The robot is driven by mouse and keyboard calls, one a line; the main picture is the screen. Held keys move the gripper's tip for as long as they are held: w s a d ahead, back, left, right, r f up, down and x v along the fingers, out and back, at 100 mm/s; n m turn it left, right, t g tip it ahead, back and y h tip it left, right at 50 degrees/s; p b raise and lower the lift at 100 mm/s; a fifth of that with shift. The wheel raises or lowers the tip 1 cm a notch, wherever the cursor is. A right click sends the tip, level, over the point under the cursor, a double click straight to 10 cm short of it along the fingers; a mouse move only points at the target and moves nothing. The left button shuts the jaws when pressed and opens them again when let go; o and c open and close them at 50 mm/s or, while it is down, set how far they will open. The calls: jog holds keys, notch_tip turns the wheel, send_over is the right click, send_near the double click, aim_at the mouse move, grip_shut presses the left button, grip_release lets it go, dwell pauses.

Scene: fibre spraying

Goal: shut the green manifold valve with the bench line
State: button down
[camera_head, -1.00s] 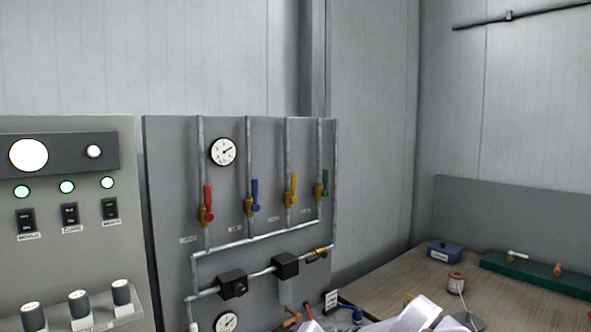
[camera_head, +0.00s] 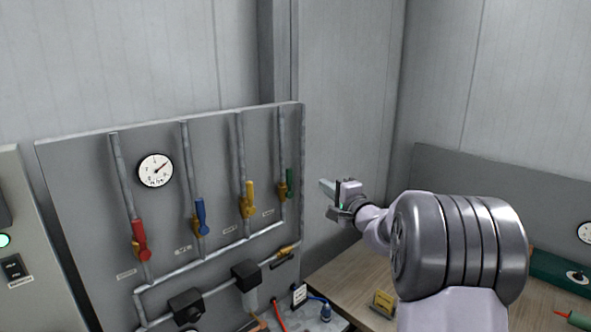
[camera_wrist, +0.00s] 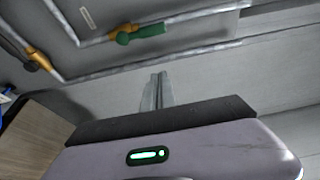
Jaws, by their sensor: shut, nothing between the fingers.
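The green-handled manifold valve (camera_head: 288,186) is the rightmost of the row on the grey panel. Its handle stands upright, in line with its vertical pipe. In the wrist view the green valve (camera_wrist: 140,33) lies above and left of my fingers, apart from them. My gripper (camera_head: 325,188) is shut and empty, a little to the right of the green valve and not touching it. It also shows in the wrist view (camera_wrist: 158,78), with its fingertips together.
Yellow (camera_head: 248,200), blue (camera_head: 200,216) and red (camera_head: 139,240) valves stand to the left. A gauge (camera_head: 155,170) sits above them. Lower pipes carry black blocks (camera_head: 246,275) and another yellow fitting (camera_head: 288,249). A wooden bench (camera_head: 345,283) with small items lies below my arm.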

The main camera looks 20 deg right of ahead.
aim_at(289, 184)
jog(key=w+a+p, duration=0.2)
jog(key=w+a, duration=0.2)
jog(key=w, duration=0.4)
jog(key=shift+w, duration=0.3)
jog(key=shift+s, duration=0.1)
